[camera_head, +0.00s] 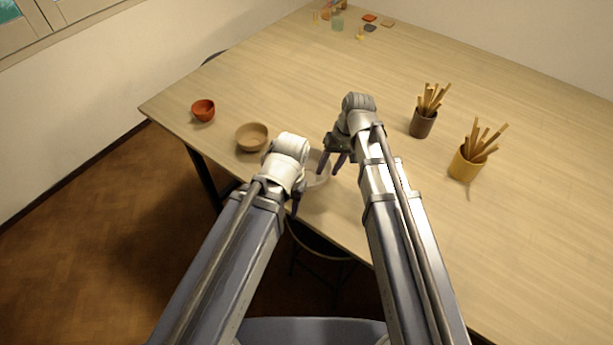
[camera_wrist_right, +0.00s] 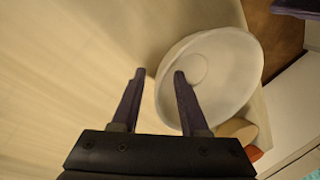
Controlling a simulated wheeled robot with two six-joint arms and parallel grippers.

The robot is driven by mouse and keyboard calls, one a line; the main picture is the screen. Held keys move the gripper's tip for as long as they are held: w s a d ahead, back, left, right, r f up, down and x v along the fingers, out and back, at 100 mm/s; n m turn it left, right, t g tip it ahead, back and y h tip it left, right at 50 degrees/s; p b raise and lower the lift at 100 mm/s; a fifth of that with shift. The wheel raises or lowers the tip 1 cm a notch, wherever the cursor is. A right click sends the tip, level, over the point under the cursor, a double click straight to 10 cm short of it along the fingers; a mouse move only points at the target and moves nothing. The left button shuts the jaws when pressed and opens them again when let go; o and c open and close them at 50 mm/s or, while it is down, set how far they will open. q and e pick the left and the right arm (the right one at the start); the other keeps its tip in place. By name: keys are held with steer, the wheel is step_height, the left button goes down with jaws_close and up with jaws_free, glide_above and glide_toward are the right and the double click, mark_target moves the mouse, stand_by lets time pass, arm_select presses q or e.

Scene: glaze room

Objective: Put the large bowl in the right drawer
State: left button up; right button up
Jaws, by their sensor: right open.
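The white bowl (camera_head: 316,179), the widest of three bowls, stands on the table near its front edge, partly hidden by my arms. In the right wrist view the white bowl (camera_wrist_right: 235,65) shows its open inside. My right gripper (camera_head: 330,171) is open at the bowl. In the wrist view its fingers (camera_wrist_right: 160,74) lie either side of the near rim, one over the inside, one outside; contact cannot be told. My left gripper (camera_head: 297,205) is beside the bowl at the table edge, its jaws mostly hidden. No drawer is in view.
A tan bowl (camera_head: 251,138) and a red bowl (camera_head: 203,110) stand to the left. A brown cup (camera_head: 422,124) and a yellow cup (camera_head: 464,167) of sticks stand to the right. A stool (camera_head: 318,243) is below the front edge. The table's middle is clear.

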jaws_close()
stand_by(1.4)
